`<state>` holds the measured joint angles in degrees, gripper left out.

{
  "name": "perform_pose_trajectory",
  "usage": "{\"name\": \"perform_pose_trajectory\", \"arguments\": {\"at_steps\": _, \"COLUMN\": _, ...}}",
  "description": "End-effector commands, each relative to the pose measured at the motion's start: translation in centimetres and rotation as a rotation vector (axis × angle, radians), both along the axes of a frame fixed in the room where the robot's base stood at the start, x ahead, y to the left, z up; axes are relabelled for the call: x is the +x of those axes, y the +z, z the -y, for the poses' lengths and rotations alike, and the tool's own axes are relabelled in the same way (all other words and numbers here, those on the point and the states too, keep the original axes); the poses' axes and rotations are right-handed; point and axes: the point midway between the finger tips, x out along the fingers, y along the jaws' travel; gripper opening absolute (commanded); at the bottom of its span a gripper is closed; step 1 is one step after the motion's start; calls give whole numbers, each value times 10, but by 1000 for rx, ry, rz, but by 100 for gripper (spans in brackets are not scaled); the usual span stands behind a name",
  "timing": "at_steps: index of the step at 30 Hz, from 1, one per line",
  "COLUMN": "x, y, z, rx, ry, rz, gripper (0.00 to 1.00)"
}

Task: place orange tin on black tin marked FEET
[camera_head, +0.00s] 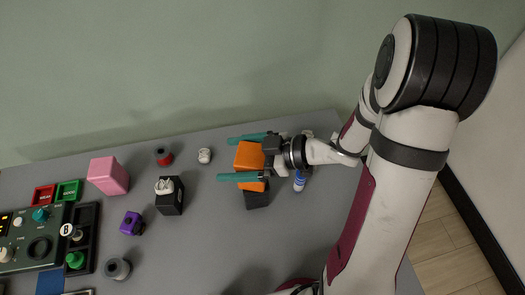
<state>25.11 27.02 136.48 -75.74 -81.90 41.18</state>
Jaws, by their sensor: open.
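The orange tin (249,156) is a block-shaped tin at the right of the grey table. My gripper (229,159) has two long teal fingers, one on the far side and one on the near side of the orange tin. They are open, and whether either touches it cannot be told. A black tin (257,199) shows just below the orange tin in the picture, and the orange tin appears to rest on it, partly covering it. No marking can be read on it. Another black block (171,203) stands to the left with a white item on top.
A pink block (108,175), a red spool (163,157), a white spool (204,156), a purple piece (132,223) and a grey spool (117,268) stand to the left. A control panel (20,262) fills the left edge. A blue-and-white bottle (299,181) stands beside my wrist.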

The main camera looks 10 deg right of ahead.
Motion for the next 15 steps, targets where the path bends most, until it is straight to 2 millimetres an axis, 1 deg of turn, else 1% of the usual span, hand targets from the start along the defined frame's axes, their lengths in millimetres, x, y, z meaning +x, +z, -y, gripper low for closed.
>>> {"name": "perform_pose_trajectory", "arguments": {"at_steps": 2, "x": -2, "y": 4, "z": 9, "rx": 0, "ry": -3, "rz": 3, "gripper": 100}}
{"name": "perform_pose_trajectory", "arguments": {"at_steps": 12, "x": -30, "y": 34, "z": 75, "rx": -1, "ry": -4, "rz": 3, "gripper": 100}}
{"name": "perform_pose_trajectory", "arguments": {"at_steps": 15, "x": -36, "y": 40, "z": 89, "rx": -2, "ry": -4, "rz": 2, "gripper": 100}}
